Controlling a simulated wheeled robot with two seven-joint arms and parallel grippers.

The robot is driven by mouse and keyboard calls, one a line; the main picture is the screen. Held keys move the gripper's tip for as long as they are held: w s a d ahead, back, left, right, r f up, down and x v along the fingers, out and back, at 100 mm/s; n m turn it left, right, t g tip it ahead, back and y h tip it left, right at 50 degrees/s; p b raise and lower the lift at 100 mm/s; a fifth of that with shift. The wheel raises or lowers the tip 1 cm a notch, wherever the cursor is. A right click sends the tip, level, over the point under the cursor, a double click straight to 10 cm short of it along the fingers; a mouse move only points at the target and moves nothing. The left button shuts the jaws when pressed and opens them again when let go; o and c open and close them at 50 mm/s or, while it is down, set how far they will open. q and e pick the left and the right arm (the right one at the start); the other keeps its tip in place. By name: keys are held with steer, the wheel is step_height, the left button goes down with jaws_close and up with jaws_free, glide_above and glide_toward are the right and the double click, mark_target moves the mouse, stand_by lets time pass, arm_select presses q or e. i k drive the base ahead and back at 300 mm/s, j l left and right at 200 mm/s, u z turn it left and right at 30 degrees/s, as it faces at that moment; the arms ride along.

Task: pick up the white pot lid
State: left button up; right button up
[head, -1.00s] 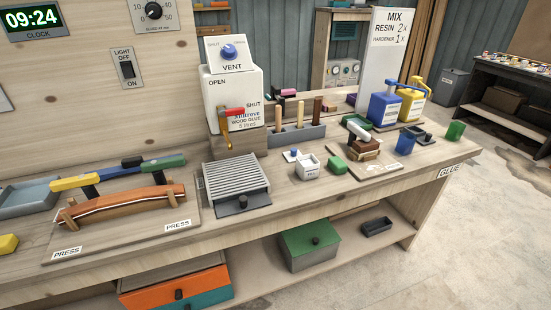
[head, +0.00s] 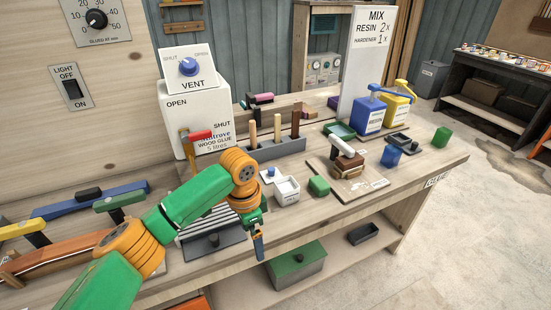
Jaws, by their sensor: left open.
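The white pot lid (head: 268,178) is a small flat white square with a blue knob. It lies on the bench beside the open white pot (head: 287,191), just behind and left of it. My left gripper (head: 259,249) hangs fingers-down at the front of the bench, nearer to me than the lid and pot. It is open, with nothing seen between its fingers, and apart from the lid. My orange wrist is close to the lid in the picture. My right gripper is not in view.
A green block (head: 319,186) sits right of the pot. The glue container (head: 205,125) is at the back left. A grey ribbed tray (head: 214,244) lies under my arm. A clamped board (head: 350,180) is to the right.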

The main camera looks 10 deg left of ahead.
mark_target(272, 173)
steer(key=i, duration=1.05)
